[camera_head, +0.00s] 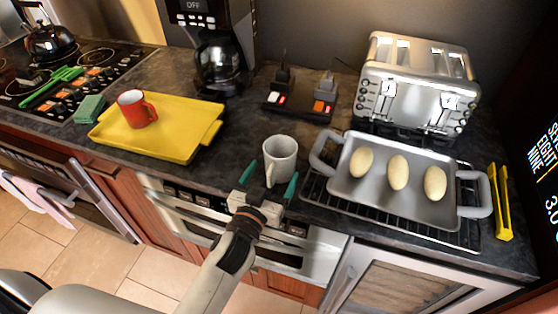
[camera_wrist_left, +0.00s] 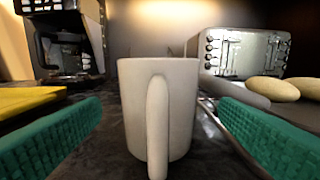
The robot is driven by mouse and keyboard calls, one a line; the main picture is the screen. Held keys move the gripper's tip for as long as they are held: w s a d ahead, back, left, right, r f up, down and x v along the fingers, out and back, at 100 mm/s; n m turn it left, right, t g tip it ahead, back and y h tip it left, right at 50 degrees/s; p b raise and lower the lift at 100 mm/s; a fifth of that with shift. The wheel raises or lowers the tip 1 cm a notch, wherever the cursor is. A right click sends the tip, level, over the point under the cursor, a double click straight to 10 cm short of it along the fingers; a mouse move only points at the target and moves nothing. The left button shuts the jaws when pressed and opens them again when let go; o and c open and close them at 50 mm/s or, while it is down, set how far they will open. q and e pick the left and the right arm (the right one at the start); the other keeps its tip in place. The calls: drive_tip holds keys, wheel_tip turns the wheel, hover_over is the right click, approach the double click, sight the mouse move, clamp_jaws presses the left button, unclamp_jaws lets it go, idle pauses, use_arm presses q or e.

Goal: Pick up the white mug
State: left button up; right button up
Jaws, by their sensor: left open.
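The white mug (camera_head: 280,157) stands upright on the dark counter, near its front edge. In the left wrist view the mug (camera_wrist_left: 179,105) is close ahead and centred, with its handle facing the camera. My left gripper (camera_head: 270,186) is open, its green finger pads on either side of the mug's near side. The wrist view shows a gap between the mug and each pad, and nothing is held. My right gripper is not in view.
A yellow tray (camera_head: 190,147) with a red mug (camera_head: 137,109) is left of the white mug. A metal tray (camera_head: 440,207) with three egg-shaped items lies close on the right. A toaster (camera_head: 417,84), coffee maker (camera_head: 219,45) and yellow tongs (camera_head: 499,202) are also on the counter.

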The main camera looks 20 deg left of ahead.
sight(275, 168)
use_arm(q)
drive_tip(key=w, duration=0.4)
drive_tip(key=shift+p, duration=0.35)
drive_tip(key=shift+s, duration=0.1)
drive_tip(key=c, duration=1.2)
drive_tip(key=shift+c, duration=0.2)
drive_tip(key=shift+r, duration=0.15)
